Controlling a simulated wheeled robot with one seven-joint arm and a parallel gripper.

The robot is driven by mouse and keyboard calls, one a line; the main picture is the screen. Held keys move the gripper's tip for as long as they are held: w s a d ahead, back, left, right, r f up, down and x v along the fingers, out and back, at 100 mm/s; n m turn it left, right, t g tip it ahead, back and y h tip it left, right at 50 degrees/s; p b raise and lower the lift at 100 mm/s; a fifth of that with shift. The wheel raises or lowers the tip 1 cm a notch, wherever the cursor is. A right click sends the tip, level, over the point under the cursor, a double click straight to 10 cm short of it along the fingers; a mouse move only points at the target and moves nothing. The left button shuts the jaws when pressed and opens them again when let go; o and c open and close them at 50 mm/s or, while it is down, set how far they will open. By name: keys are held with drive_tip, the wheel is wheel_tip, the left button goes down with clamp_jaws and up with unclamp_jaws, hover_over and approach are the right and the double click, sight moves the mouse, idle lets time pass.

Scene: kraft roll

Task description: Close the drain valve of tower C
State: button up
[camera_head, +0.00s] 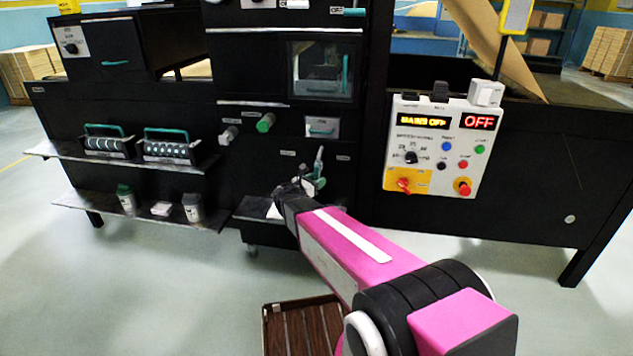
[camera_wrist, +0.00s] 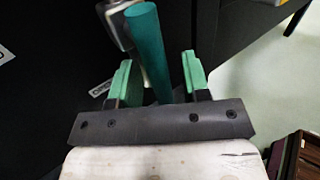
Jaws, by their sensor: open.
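My gripper (camera_wrist: 156,68) is open, with its two green-padded fingers on either side of a teal handle bar (camera_wrist: 147,40). The bar runs between the fingers, with a visible gap to the right finger; I cannot tell whether it touches either one. A pale metal fitting (camera_wrist: 120,22) shows beside the bar. In the head view my gripper (camera_head: 300,190) is at the lower front of the black machine, mostly hidden by my wrist. A light upright part (camera_head: 319,158) stands just beyond it. The small labels nearby are unreadable, so the tower letter cannot be told.
A green knob (camera_head: 265,122) and a grey knob (camera_head: 229,135) sit above left of my gripper. A control panel (camera_head: 437,150) is to the right. Shelves (camera_head: 140,212) with canisters project at left. A brown slatted crate (camera_head: 298,328) stands on the floor below my arm.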

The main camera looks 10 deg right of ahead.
clamp_jaws()
drive_tip(key=shift+w+a+m+g+y, duration=0.2)
drive_tip(key=shift+a+m+g+y, duration=0.25)
drive_tip(key=shift+m+y, duration=0.55)
unclamp_jaws()
drive_tip(key=shift+a+r, duration=0.1)
drive_tip(key=shift+a, duration=0.05)
drive_tip(key=v, duration=1)
drive_tip(key=shift+s+a, duration=0.2)
drive_tip(key=shift+a, duration=0.1)
